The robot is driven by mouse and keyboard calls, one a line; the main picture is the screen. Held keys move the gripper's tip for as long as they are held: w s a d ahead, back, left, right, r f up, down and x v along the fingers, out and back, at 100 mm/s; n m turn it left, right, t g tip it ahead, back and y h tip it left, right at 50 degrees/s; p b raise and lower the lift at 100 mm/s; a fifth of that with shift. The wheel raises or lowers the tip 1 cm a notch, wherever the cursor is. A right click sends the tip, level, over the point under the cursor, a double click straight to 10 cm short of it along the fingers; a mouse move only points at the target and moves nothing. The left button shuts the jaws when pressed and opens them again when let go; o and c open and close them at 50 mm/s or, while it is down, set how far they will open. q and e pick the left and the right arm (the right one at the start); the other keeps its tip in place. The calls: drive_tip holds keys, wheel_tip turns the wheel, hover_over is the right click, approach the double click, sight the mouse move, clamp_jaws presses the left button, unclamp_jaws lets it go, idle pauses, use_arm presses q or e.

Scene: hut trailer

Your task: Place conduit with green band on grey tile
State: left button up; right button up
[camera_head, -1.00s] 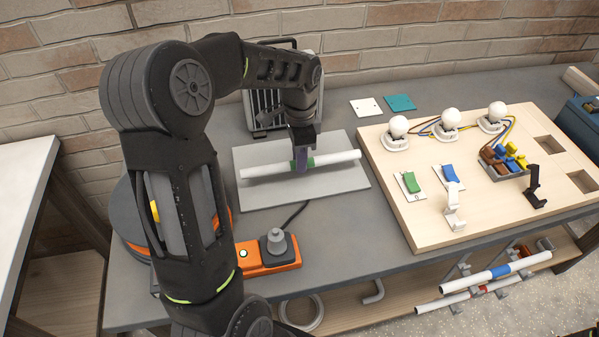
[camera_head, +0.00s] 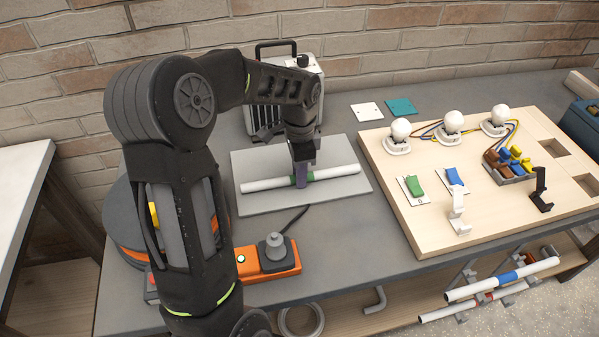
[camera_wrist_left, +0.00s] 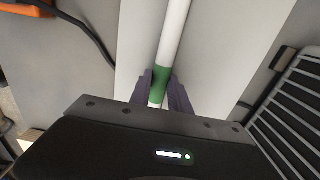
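My right gripper is out of view.
An orange box with a grey plug (camera_head: 270,262) stands in front of the tile, its cable running close by. A grey slatted heater (camera_head: 253,115) stands behind. A wooden board (camera_head: 430,220) with bulbs and switches lies to the right. A blue-banded conduit (camera_head: 530,270) hangs at the front.

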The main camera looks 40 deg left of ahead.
use_arm(q)
drive_tip(key=o, duration=0.4)
drive_tip(key=shift+c, duration=0.2)
drive_tip(key=shift+r, duration=0.15)
wheel_tip(320, 180, up, 12)
drive_tip(key=shift+r, duration=0.1)
idle(0.6)
